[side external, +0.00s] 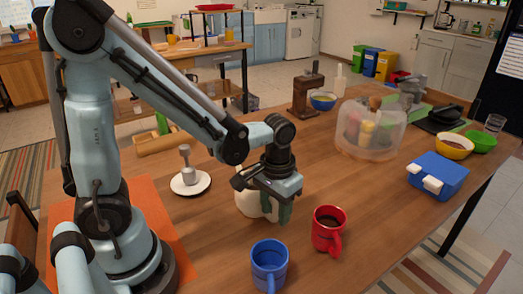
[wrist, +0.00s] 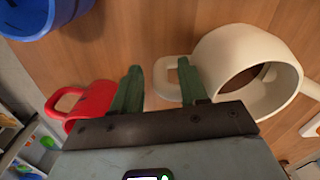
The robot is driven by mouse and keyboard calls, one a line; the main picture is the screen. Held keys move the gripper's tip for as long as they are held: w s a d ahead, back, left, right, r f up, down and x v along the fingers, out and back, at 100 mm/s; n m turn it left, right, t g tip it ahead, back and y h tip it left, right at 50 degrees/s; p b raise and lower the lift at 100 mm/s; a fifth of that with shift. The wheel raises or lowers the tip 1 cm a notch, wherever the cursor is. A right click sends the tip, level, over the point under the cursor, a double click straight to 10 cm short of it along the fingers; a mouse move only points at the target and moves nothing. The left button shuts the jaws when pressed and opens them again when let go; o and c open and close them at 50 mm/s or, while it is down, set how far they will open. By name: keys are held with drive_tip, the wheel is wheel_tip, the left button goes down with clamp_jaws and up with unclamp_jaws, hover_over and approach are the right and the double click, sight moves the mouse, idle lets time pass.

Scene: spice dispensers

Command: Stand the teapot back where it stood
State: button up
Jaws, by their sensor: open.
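The cream teapot (side external: 247,203) stands upright on the wooden table, partly hidden behind my gripper in the side view. In the wrist view the teapot (wrist: 222,50) shows its round open top, with its handle (wrist: 161,78) toward my fingers and its spout at the far right. My gripper (side external: 285,212) is open, low beside the teapot's handle side. In the wrist view the two green fingers of my gripper (wrist: 160,85) are apart, with part of the handle between them. The right finger overlaps the handle's opening; I cannot tell whether it touches.
A red mug (side external: 328,230) stands close to the right of my gripper, and a blue mug (side external: 269,265) stands in front. A white saucer (side external: 191,183) is at left. A clear round dispenser (side external: 370,130) and a blue box (side external: 438,177) stand farther right. Table between them is bare.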

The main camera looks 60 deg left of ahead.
wheel_tip(320, 180, up, 10)
drive_tip(key=shift+f, duration=0.1)
drive_tip(key=shift+s+a+t, duration=0.2)
drive_tip(key=shift+s+t, duration=0.05)
drive_tip(key=shift+t, duration=0.15)
drive_tip(key=t, duration=0.2)
drive_tip(key=a+m+t, duration=0.1)
drive_tip(key=t, duration=0.1)
drive_tip(key=s+a+m+t, duration=0.1)
drive_tip(key=t, duration=0.1)
drive_tip(key=shift+a+r, duration=0.2)
drive_tip(key=shift+r, duration=0.05)
idle(1.2)
